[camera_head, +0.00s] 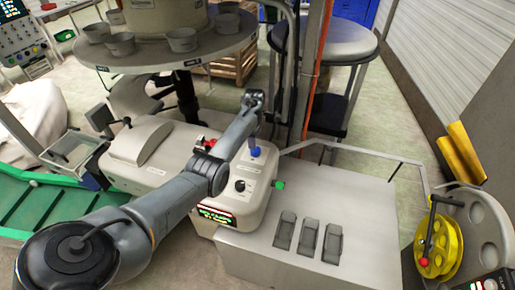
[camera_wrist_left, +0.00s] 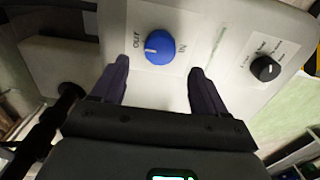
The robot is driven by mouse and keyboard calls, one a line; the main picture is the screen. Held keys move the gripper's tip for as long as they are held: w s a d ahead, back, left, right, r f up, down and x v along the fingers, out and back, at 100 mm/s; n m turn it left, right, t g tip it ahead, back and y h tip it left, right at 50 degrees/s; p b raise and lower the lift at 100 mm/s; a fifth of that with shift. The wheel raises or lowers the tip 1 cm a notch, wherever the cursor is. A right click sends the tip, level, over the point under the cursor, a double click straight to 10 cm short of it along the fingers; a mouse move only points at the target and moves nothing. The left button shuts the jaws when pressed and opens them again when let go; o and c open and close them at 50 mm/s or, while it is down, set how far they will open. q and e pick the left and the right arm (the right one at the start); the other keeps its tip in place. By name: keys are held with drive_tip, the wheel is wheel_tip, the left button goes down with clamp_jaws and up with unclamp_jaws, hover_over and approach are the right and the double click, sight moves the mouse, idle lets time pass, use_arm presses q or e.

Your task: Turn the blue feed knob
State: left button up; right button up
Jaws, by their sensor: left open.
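The blue feed knob (camera_wrist_left: 160,47) sits on the pale machine panel between the marks OUT and IN, with a white pointer line on its face. It also shows in the head view (camera_head: 256,153) on top of the clipper housing. My left gripper (camera_wrist_left: 158,70) is open, with its two dark fingers apart on either side of and just below the knob in the wrist picture. Nothing is between the fingers. In the head view my left gripper (camera_head: 253,138) points down just above the knob, partly hidden by its own wrist. My right gripper is not in view.
A black knob (camera_wrist_left: 265,68) sits on the same panel, right of the blue one. The head view shows a red control (camera_head: 206,142), a green button (camera_head: 278,185), grey pedals (camera_head: 308,236) and a yellow reel (camera_head: 440,245). A round table (camera_head: 165,55) with bowls stands behind.

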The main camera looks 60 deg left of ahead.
sight(255, 151)
use_arm(q)
drive_tip(key=shift+w+d+f+b, duration=0.1)
drive_tip(key=shift+f+b, duration=0.45)
drive_tip(key=shift+f, duration=2.25)
drive_tip(key=shift+c, duration=0.5)
drive_tip(key=c, duration=1)
